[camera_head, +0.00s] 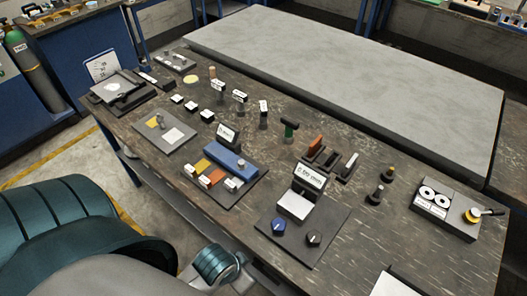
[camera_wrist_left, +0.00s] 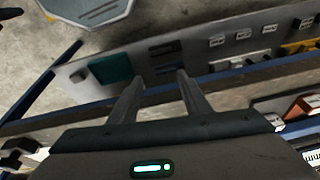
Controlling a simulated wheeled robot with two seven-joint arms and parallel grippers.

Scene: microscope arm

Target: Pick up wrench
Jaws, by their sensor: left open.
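I cannot make out a wrench for certain in either view. The dark bench (camera_head: 345,219) in the head view holds several small tools and devices, too small to name surely. My left gripper (camera_wrist_left: 157,84) shows in the left wrist view with its two fingers apart and nothing between them. It points toward a grey blue-edged panel or bench with a teal block (camera_wrist_left: 112,69) on it; nothing touches the fingers. My right gripper is in neither view.
A display stand (camera_head: 308,178) with two knobs stands at the bench's front. A blue device (camera_head: 230,162) sits left of it. A dark block with a yellow-topped tool (camera_head: 472,214) is at the right. A large bare grey slab (camera_head: 350,70) lies behind.

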